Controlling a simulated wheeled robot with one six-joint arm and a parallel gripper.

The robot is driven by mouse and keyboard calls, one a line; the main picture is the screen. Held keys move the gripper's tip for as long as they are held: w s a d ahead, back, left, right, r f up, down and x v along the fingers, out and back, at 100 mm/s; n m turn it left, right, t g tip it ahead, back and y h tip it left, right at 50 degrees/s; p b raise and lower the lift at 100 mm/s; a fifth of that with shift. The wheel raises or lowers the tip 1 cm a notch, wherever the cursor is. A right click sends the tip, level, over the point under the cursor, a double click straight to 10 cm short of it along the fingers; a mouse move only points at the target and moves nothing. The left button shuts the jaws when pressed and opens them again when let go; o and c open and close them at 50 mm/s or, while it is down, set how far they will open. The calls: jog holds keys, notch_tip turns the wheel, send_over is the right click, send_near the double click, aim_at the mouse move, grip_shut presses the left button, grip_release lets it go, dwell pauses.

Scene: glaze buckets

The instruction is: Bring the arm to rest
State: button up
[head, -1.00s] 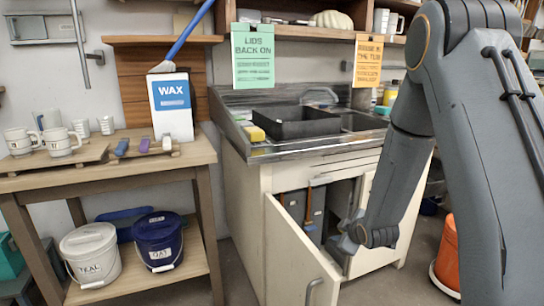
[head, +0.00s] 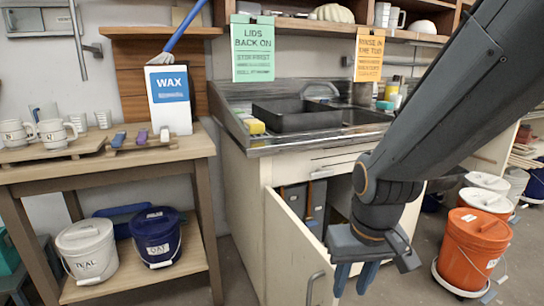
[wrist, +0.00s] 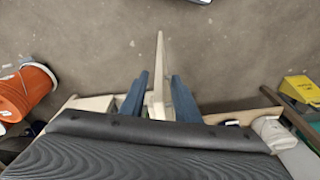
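My arm (head: 450,105) reaches down from the upper right in the head view. My gripper (head: 354,280) points downward in front of the sink cabinet, just right of the open cabinet door (head: 290,255). In the wrist view, the two blue fingers of my gripper (wrist: 160,98) are apart. The door's edge (wrist: 159,75) shows in the gap between them, and I cannot tell whether any finger touches it. I see nothing held. Part of the cabinet's inside is hidden behind my gripper.
An orange bucket (head: 472,250) stands on the floor at right, with white-lidded buckets behind it. A wooden table (head: 190,165) at left holds mugs; a white bucket (head: 87,252) and a blue bucket (head: 157,238) sit on its lower shelf. Floor in front is clear.

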jog(key=s+a+f+n+g+b, duration=0.2)
jog(key=s+a+b, duration=0.4)
jog(key=s, duration=0.1)
jog(key=d+r+m+p, duration=0.3)
jog(key=d+r+p, duration=0.6)
jog(key=p, duration=1.2)
notch_tip(320, 180, up, 4)
jog(key=shift+w+d+f, duration=0.15)
jog(key=shift+w+d, duration=0.05)
jog(key=shift+d, duration=0.2)
jog(key=shift+o, duration=0.3)
